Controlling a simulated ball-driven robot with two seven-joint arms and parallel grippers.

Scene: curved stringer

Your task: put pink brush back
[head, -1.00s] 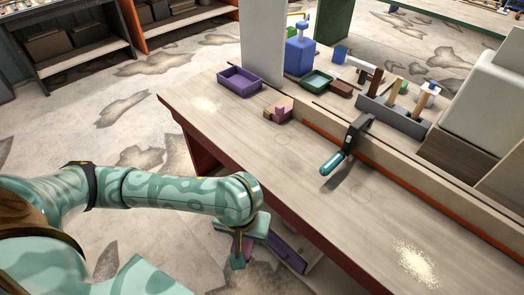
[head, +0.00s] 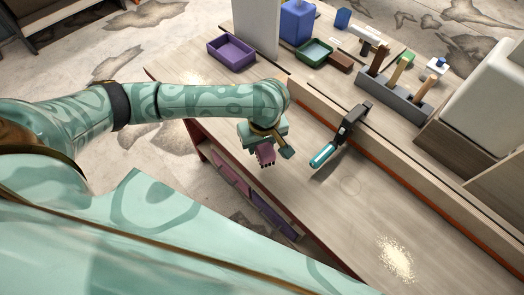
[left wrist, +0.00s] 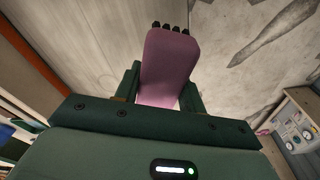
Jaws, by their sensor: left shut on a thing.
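My left gripper (head: 266,146) is shut on the pink brush (head: 265,156) and holds it near the bench's front edge, pointing down in the head view. In the left wrist view the brush (left wrist: 168,68) sits between the fingers, its pink body outward with dark bristle tufts at the far end. The purple tray (head: 232,50) stands at the bench's far left end. The grey tool rack (head: 392,104) with upright handles stands behind the bench's back ledge. My right gripper is not in view.
A clamp with a teal handle (head: 322,155) sticks out over the bench top (head: 350,205), right of my gripper. A white panel (head: 256,25), blue canister (head: 297,22) and green tray (head: 315,51) stand farther back. Pale crumbs (head: 396,258) lie front right. Purple drawers (head: 270,215) sit under the bench.

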